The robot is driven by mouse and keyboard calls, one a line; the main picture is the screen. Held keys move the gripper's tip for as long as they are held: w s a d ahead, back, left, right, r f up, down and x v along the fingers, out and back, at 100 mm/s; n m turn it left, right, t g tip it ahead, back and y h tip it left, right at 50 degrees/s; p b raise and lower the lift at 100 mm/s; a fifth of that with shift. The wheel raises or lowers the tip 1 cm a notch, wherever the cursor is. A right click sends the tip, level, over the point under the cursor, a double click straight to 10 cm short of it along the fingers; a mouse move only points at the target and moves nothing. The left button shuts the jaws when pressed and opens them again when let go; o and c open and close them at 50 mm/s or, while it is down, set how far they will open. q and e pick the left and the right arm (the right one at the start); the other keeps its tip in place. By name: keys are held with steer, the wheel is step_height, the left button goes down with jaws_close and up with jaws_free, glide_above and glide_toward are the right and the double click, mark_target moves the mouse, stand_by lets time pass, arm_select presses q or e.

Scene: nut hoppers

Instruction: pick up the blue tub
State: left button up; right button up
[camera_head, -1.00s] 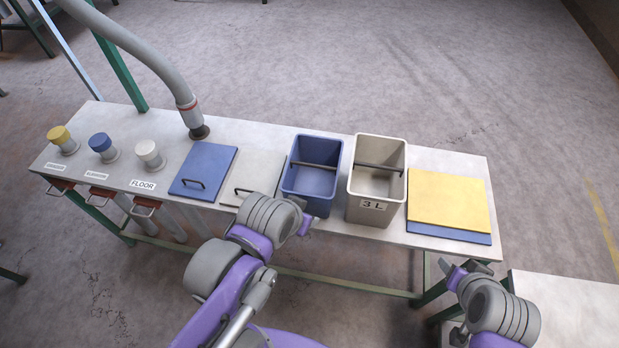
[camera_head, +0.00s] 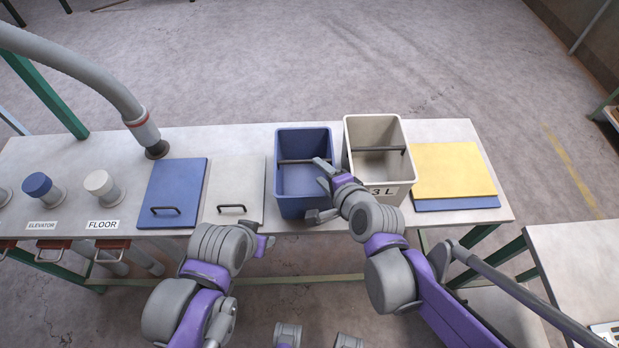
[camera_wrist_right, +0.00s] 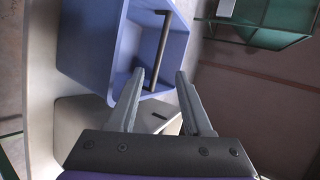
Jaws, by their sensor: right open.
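The blue tub (camera_head: 290,207) stands upright on the bench, open at the top, with a dark bar across its inside. My right gripper (camera_head: 319,191) is open at the tub's near right side, with one finger over the rim area and the other lower by the front. In the right wrist view the open fingers (camera_wrist_right: 160,74) point toward the blue tub (camera_wrist_right: 100,45), whose bar also shows; I cannot tell whether they touch it. My left gripper (camera_head: 266,244) is in front of the bench edge, partly hidden by its wrist, so its jaws are unclear.
A beige 3 L tub (camera_head: 400,189) stands close on the right, partly behind my right wrist. Yellow and blue boards (camera_head: 455,170) lie beyond it. A grey lid (camera_head: 235,185) and blue lid (camera_head: 175,185) lie left. A hose (camera_head: 120,95) hangs over the bench.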

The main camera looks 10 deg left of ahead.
mark_target(297, 161)
steer(key=shift+m+g, duration=0.3)
steer(key=shift+m, duration=0.5)
steer(key=shift+s+a+r+b+x, duration=0.15)
steer(key=shift+a+x, duration=0.15)
steer(key=shift+x, duration=1.9)
steer(key=shift+s+a+r+b+x, duration=0.15)
steer(key=shift+a+x, duration=0.1)
steer(key=shift+x, duration=1.95)
steer(key=shift+s+a+b+x, duration=0.15)
steer(key=shift+a+x, duration=0.15)
steer(key=shift+x, duration=1.9)
jaws_close()
